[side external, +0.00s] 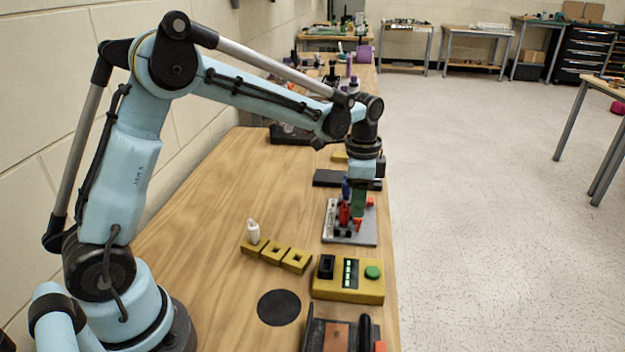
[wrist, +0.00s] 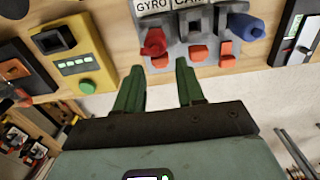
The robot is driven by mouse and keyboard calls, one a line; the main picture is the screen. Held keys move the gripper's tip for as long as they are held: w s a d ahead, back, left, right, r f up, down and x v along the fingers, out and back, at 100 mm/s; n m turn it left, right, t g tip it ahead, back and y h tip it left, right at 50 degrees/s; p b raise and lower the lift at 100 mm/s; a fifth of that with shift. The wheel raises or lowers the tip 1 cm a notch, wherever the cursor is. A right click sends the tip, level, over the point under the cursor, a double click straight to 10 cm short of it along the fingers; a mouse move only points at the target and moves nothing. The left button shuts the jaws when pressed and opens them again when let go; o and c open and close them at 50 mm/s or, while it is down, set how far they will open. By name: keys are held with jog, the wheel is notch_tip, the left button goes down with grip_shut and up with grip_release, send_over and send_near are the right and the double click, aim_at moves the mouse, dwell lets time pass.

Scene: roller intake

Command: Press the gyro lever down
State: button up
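In the wrist view, a grey panel (wrist: 177,45) carries a white GYRO label (wrist: 151,6) above a red-knobbed lever (wrist: 153,41); I take this as the gyro lever. A second label, partly cut off, sits beside it, and a blue-knobbed lever (wrist: 245,26) is at the right. Orange-red parts (wrist: 198,52) line the panel's near edge. My gripper (wrist: 160,67) has its two green fingers apart with nothing between them, just short of that edge. In the side external view, my gripper (side external: 358,203) is over the panel (side external: 352,236), close to the red lever (side external: 344,213).
A yellow box (side external: 347,289) with a green button stands on the near side of the panel. Yellow square holders (side external: 273,252), one with a white piece, lie to the left. A dark flat box (side external: 328,178) lies beyond. The table's right edge is close.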

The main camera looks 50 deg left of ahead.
aim_at(364, 234)
jog(key=shift+f, duration=1.9)
jog(key=c, duration=0.6)
jog(key=shift+o, duration=0.2)
jog(key=shift+w+d, duration=0.45)
jog(key=shift+w+d+f, duration=0.15)
jog(key=shift+w+d, duration=0.15)
jog(key=o, duration=0.5)
jog(key=shift+s, duration=0.1)
jog(key=shift+r, duration=4.05)
